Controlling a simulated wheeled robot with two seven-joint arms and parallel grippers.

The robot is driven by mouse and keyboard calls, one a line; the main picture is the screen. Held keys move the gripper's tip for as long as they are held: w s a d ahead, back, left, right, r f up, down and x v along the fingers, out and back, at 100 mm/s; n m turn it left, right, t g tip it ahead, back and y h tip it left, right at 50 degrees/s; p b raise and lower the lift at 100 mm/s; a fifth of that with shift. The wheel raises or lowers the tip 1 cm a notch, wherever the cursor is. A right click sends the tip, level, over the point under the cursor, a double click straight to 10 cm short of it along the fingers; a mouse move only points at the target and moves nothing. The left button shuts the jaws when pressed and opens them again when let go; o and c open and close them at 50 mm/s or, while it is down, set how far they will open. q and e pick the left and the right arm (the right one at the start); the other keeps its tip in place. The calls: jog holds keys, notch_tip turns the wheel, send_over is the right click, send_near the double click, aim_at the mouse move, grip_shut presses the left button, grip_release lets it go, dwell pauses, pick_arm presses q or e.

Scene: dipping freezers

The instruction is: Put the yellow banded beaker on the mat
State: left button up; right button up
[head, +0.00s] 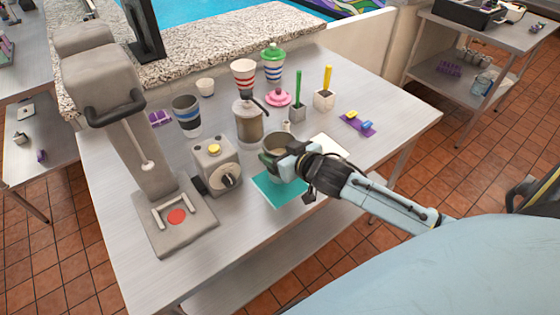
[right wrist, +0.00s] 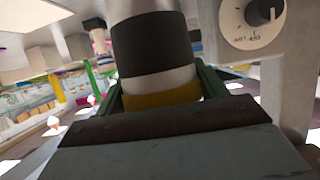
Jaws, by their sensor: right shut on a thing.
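The yellow banded beaker (right wrist: 152,60) shows in the right wrist view with a dark band, a pale band and a yellow band. My right gripper (head: 284,160) is shut on it. In the head view only the beaker's grey upper part (head: 274,141) shows; the gripper hides the rest. The teal mat (head: 276,190) lies on the table just in front of the gripper, partly covered by it. The beaker appears at the mat's far edge; I cannot tell whether it touches anything below. My left gripper is not in view.
A grey box with a dial (head: 215,165) stands close left of the mat. A grey canister (head: 249,122) and striped cups (head: 244,77) stand behind. A pale flat pad (head: 329,147) lies to the right.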

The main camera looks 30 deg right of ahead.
jog(key=shift+f, duration=1.55)
jog(key=shift+f, duration=0.1)
jog(key=o, duration=1.3)
jog(key=shift+f, duration=0.1)
jog(key=shift+s+r, duration=0.1)
jog(key=shift+r, duration=0.15)
jog(key=a+v, duration=0.1)
jog(key=v, duration=1)
jog(key=shift+s+d+r, duration=0.2)
jog(key=shift+s+d, duration=0.2)
jog(key=shift+d, duration=0.05)
